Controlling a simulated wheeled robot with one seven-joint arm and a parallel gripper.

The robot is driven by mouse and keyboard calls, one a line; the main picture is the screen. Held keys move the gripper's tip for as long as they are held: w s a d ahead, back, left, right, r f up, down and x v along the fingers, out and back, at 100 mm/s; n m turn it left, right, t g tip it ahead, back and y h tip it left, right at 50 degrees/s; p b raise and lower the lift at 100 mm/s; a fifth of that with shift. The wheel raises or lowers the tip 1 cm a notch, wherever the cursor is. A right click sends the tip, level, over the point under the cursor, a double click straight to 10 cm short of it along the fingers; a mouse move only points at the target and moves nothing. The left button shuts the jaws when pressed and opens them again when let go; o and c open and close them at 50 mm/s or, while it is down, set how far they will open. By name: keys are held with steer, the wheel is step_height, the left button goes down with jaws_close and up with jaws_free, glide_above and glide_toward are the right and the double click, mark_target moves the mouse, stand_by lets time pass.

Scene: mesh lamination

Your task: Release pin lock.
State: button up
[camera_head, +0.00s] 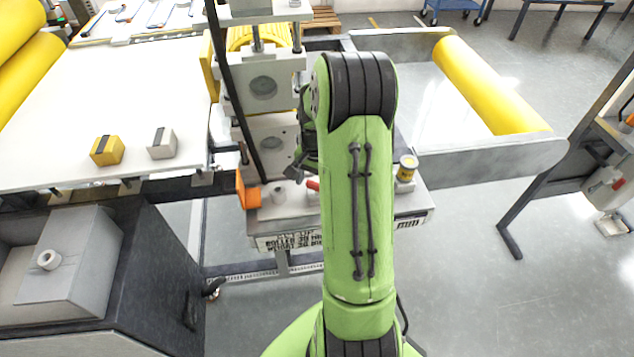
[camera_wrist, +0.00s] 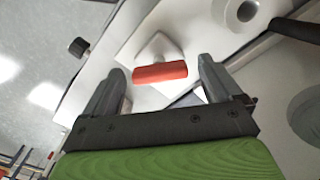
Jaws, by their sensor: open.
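A small red handle (camera_wrist: 160,72), which looks like the pin lock, sits on a pale diamond-shaped base (camera_wrist: 158,50) in the wrist view. In the head view the red handle (camera_head: 313,185) shows as a small tip beside my arm, on the front of the pale machine plate. My gripper (camera_wrist: 161,69) is open, with one finger on each side of the red handle and a visible gap to each. Nothing is held. In the head view my gripper (camera_head: 296,172) is mostly hidden behind my green arm.
A pale boss with a hole (camera_head: 278,194) and an orange block (camera_head: 248,192) are left of the handle. A black bar (camera_head: 234,90) slants down there. Yellow and grey blocks (camera_head: 107,150) lie on the white table (camera_head: 50,140).

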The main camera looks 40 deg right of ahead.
steer(key=c, duration=1.1)
steer(key=shift+o, duration=0.2)
steer(key=shift+n, duration=0.3)
steer(key=n, duration=0.3)
steer(key=shift+n, duration=1.7)
steer(key=o, duration=1.1)
steer(key=shift+c, duration=0.2)
steer(key=shift+r, duration=0.1)
